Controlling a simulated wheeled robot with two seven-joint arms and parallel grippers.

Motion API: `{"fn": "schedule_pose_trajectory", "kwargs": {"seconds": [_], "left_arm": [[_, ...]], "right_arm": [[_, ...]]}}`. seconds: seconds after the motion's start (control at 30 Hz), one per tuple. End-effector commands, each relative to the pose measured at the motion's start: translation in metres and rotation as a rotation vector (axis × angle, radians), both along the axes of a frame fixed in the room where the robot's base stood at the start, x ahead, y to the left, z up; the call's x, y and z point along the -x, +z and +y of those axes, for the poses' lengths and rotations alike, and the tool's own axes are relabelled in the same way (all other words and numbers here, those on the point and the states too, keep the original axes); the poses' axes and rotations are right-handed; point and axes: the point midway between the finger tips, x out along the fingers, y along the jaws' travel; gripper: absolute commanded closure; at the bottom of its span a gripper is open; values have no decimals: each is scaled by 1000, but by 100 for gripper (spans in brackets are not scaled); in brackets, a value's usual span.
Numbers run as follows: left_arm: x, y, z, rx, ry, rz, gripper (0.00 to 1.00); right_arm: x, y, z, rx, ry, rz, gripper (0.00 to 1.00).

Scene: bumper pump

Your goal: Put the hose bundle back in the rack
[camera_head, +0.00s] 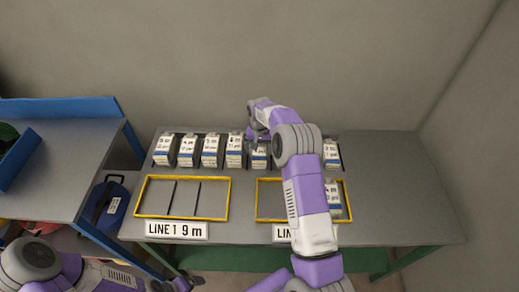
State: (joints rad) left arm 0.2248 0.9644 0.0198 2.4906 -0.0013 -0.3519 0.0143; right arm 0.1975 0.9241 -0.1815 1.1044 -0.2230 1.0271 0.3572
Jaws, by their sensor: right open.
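Several white-labelled bundles with blue bands stand in a row along the back of the grey table, such as one at the left end (165,150) and one beside my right gripper (259,158). Another stands at the right end (331,154). My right gripper (257,140) is open, just above and against that middle bundle; my arm partly hides the row. One more bundle (333,198) is in the right yellow-framed tray (262,220). The left yellow-framed tray (181,218) holds only thin dark dividers. My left gripper (168,286) is at the bottom edge, partly cut off.
A sign reading LINE 1 9 m (177,230) is on the table's front edge; another is partly hidden by my arm. A blue-edged bench (70,160) stands at left, with a blue case (108,204) between. Walls close the back and right.

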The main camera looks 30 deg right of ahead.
Motion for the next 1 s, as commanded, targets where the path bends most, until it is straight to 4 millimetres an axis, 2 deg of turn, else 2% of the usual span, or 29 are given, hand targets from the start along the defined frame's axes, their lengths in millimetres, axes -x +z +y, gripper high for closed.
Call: {"fn": "schedule_pose_trajectory", "kwargs": {"seconds": [0.3,0.5,0.7,1.0], "left_arm": [[0,12,0,0,0,0,9],[0,17,0,0,0,0,9],[0,19,0,0,0,0,9],[0,19,0,0,0,0,9]], "right_arm": [[-1,68,0,1,0,-5,8],[-1,101,0,1,1,-3,8],[0,115,0,0,0,0,8],[0,115,0,0,0,0,8]]}}
